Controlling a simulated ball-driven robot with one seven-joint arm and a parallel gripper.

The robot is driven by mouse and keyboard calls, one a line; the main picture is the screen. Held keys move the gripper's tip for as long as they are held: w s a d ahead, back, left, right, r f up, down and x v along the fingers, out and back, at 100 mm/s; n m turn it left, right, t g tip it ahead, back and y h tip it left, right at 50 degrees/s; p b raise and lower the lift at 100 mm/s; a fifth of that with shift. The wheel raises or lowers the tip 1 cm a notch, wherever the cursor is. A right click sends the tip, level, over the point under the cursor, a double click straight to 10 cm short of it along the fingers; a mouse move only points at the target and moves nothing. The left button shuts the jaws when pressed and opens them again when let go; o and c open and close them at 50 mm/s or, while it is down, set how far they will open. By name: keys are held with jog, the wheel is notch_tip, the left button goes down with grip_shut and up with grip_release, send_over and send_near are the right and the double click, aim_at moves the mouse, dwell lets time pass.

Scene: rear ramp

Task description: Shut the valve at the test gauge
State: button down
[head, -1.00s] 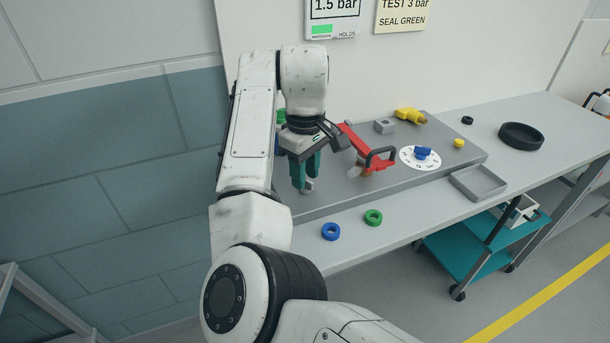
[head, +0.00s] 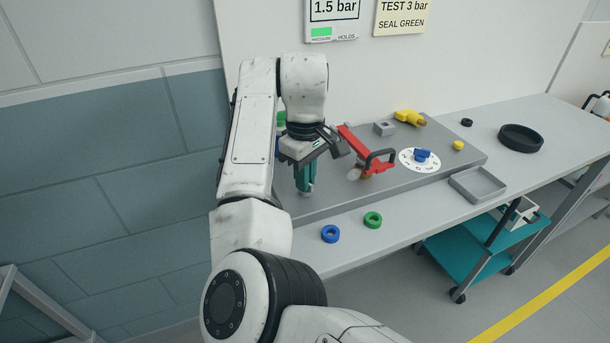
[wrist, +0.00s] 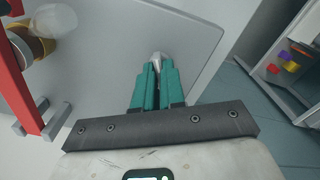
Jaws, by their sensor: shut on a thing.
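My gripper (head: 307,189) points down at the left end of the grey bench plate (head: 330,200). Its teal fingers are shut, in the wrist view (wrist: 157,85) too. Between the fingertips is a small grey metal piece (wrist: 158,58), mostly hidden by them; it may be the valve's handle, but I cannot tell. The display (head: 334,14) on the wall reads 1.5 bar, with a lit green field and the word HOLDS. A gauge body by the gripper is not clearly visible.
A red lever clamp (head: 358,146) with a black handle stands just right of my gripper. Farther right are a white dial (head: 407,159) with a blue knob, a yellow fitting (head: 409,117) and a grey tray (head: 478,184). Blue (head: 330,234) and green (head: 373,220) rings lie in front.

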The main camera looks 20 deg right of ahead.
jog(key=shift+r+m+p, duration=0.15)
jog(key=shift+m+p, duration=0.15)
jog(key=shift+p, duration=0.3)
jog(key=shift+r+m+p, duration=0.15)
jog(key=shift+m+p, duration=0.45)
jog(key=shift+p, duration=0.3)
jog(key=m+p, duration=0.2)
jog(key=p, duration=0.1)
jog(key=shift+m, duration=0.3)
jog(key=m+p, duration=0.3)
jog(key=shift+m, duration=0.3)
jog(key=m+p, duration=0.2)
jog(key=m, duration=0.1)
jog(key=shift+m+p, duration=0.3)
jog(key=shift+p, duration=0.05)
jog(key=m+p, duration=0.2)
jog(key=m, duration=0.4)
jog(key=shift+p, duration=0.4)
jog(key=m, duration=0.3)
jog(key=m+p, duration=0.1)
jog(key=m, duration=0.1)
jog(key=shift+f+m, duration=0.2)
jog(key=shift+m, duration=0.2)
jog(key=c, duration=1.2)
grip_release()
